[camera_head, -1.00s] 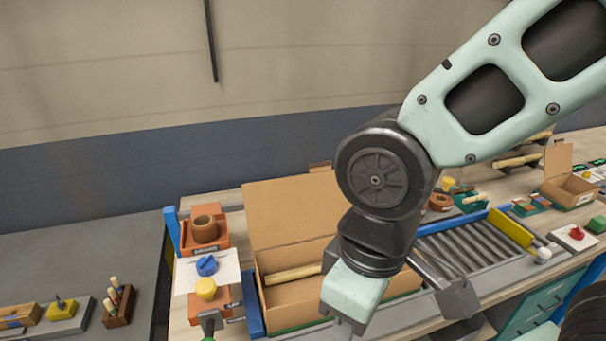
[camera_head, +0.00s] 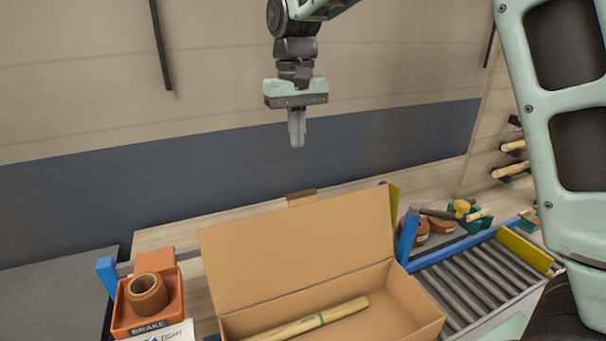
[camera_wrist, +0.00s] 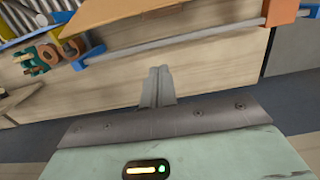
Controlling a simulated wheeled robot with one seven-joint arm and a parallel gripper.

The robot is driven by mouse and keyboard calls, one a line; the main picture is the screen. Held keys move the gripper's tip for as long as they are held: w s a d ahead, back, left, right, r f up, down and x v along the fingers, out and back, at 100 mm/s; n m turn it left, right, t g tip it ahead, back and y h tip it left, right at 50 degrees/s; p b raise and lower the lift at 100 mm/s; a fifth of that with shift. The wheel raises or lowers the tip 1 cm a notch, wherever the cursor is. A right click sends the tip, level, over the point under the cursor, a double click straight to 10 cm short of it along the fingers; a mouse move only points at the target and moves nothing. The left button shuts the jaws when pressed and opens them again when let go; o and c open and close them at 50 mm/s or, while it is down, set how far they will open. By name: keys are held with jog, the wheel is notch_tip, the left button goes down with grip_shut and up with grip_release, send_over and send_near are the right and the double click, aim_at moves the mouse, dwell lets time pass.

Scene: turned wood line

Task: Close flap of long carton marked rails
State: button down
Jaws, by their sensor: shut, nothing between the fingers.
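The long carton (camera_head: 408,303) stands open at the front of the bench in the head view. Its flap (camera_head: 300,245) is raised and leans back at the far side. A wooden rail (camera_head: 318,318) with a green band lies inside. No marking can be read on the carton from here. My gripper (camera_head: 297,140) is shut and empty, pointing down above and behind the raised flap, apart from it. In the wrist view the shut fingers (camera_wrist: 157,75) show, with part of the flap (camera_wrist: 120,10) at the top edge.
An orange tray marked BRAKE (camera_head: 125,318) holds a brown ring (camera_head: 147,295) left of the carton. A roller conveyor (camera_head: 480,280) with blue and yellow ends lies to the right. A blue-ended bar (camera_wrist: 185,42) runs behind the flap in the wrist view.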

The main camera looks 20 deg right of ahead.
notch_tip(320, 180, down, 10)
jog(key=p, duration=0.3)
jog(key=s, duration=0.1)
jog(key=s+r+p, duration=0.1)
jog(key=s, duration=0.2)
jog(key=shift+s+r, duration=0.15)
jog(key=shift+r, duration=0.2)
